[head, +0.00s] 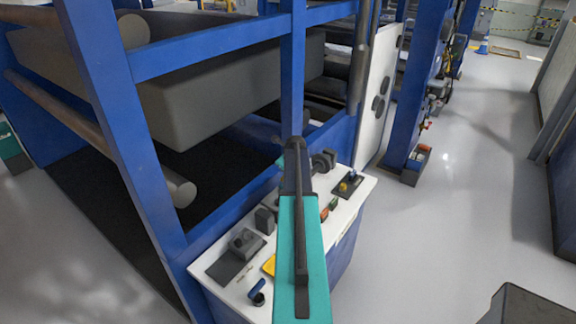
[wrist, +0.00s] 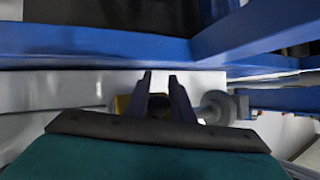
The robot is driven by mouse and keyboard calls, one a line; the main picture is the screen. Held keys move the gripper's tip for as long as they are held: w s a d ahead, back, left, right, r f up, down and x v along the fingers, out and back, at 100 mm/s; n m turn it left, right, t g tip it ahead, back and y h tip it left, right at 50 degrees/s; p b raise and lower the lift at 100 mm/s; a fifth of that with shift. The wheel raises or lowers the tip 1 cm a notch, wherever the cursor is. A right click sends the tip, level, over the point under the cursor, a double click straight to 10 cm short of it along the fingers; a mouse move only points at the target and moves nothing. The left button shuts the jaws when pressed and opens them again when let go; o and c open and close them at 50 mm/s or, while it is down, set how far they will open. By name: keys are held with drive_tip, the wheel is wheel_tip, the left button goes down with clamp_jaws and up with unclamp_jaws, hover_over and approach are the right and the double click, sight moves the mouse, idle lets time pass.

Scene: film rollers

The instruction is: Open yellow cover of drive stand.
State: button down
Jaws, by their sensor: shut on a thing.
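The drive stand is a white-topped panel (head: 225,281) on a blue base at the lower middle of the head view. A yellow piece (head: 269,265), which looks like the cover, shows just left of my teal arm; the arm hides the rest. The gripper's tips are hidden in the head view.
Black control boxes (head: 243,241), a blue-handled knob (head: 257,293) and a small joystick plate (head: 347,184) sit on the panel. A blue frame post (head: 291,75) rises behind.

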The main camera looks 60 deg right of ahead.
drive_tip(key=shift+w+g, duration=0.25)
drive_tip(key=shift+g, duration=0.05)
idle(0.4)
drive_tip(key=c, duration=1.6)
unclamp_jaws()
drive_tip(key=shift+s, duration=0.1)
drive_tip(key=shift+b+v, duration=2.6)
drive_tip(key=shift+v, duration=4.25)
